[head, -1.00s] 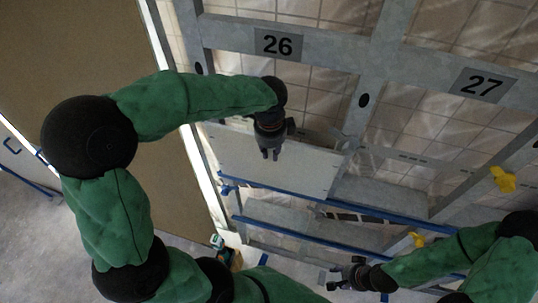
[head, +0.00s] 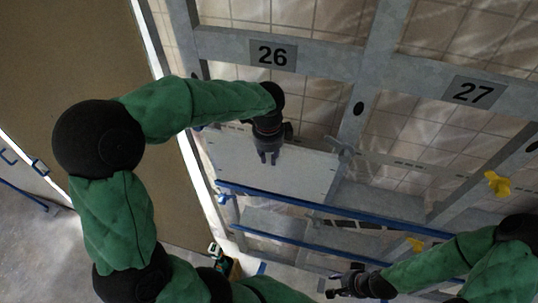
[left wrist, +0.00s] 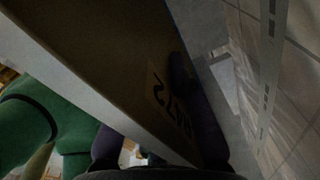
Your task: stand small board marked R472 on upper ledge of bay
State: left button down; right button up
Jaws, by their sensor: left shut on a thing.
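The small board (head: 300,178) is a pale panel in front of bay 26 in the head view. Its lower edge is close to the upper blue-edged ledge (head: 370,211); I cannot tell if they touch. My left gripper (head: 268,158) is shut on the board's upper edge. In the left wrist view the board (left wrist: 110,45) shows a brown face and pale edge between the fingers, with a dark marking partly hidden, ending in what looks like 72. My right gripper (head: 332,283) is open and empty, low at right.
Plates 26 (head: 273,54) and 27 (head: 473,92) mark neighbouring bays on the grey frame. A lower blue-edged ledge (head: 285,240) runs beneath. Yellow pieces (head: 497,184) sit on the frame at right. A large brown panel (head: 75,60) stands at left.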

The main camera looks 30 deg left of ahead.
pick_arm(q)
jog(key=shift+w+a+r+g+p, duration=0.1)
jog(key=shift+w+a+g+p, duration=0.05)
jog(key=shift+w+p, duration=0.25)
jog(key=shift+w+a+r+g+p, duration=0.15)
jog(key=shift+w+p, duration=0.15)
jog(key=shift+p, duration=0.2)
dwell(0.4)
jog(key=shift+f+b, duration=0.65)
jog(key=shift+f, duration=0.75)
dwell(1.5)
jog(key=shift+w+p, duration=0.15)
jog(key=shift+p, duration=0.2)
dwell(2.6)
jog(key=c, duration=1.1)
grip_release()
jog(key=shift+f, duration=0.15)
jog(key=shift+r, duration=0.2)
